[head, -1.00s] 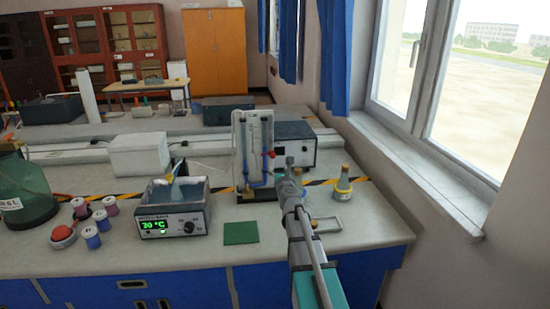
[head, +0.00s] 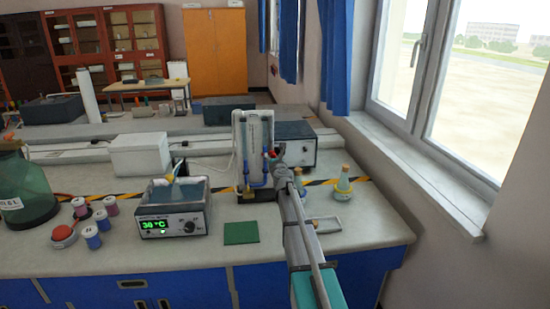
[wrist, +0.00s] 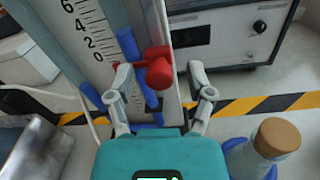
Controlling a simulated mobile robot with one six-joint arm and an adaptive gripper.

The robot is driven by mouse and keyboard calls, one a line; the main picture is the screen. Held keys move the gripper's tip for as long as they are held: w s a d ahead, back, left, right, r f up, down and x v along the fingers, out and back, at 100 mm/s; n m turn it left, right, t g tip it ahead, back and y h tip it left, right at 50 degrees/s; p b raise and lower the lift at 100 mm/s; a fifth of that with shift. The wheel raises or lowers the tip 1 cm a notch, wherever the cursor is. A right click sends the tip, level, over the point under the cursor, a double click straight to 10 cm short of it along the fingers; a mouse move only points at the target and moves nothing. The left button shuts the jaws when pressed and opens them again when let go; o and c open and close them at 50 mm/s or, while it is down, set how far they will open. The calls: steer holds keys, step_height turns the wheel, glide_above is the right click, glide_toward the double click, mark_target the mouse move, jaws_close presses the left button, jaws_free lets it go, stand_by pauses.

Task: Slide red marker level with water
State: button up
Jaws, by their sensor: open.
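The red marker (wrist: 159,68) is a knob with a thin red arm to its left, in front of the gauge's scale (wrist: 98,30) in the wrist view. My gripper (wrist: 160,80) is open, with one finger on each side of the knob; I cannot tell whether either touches it. Blue water shows in the right tube (wrist: 130,50), rising above the marker, and lower in the left tube (wrist: 92,97). In the head view the upright gauge (head: 240,135) stands on the bench, with my gripper (head: 276,156) at its right side, largely hiding the marker.
A water bath (head: 170,219) and green mat (head: 240,232) are to the left.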

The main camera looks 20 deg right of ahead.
jaws_close()
stand_by(0.4)
steer(key=shift+r+p, duration=1.55)
jaws_free()
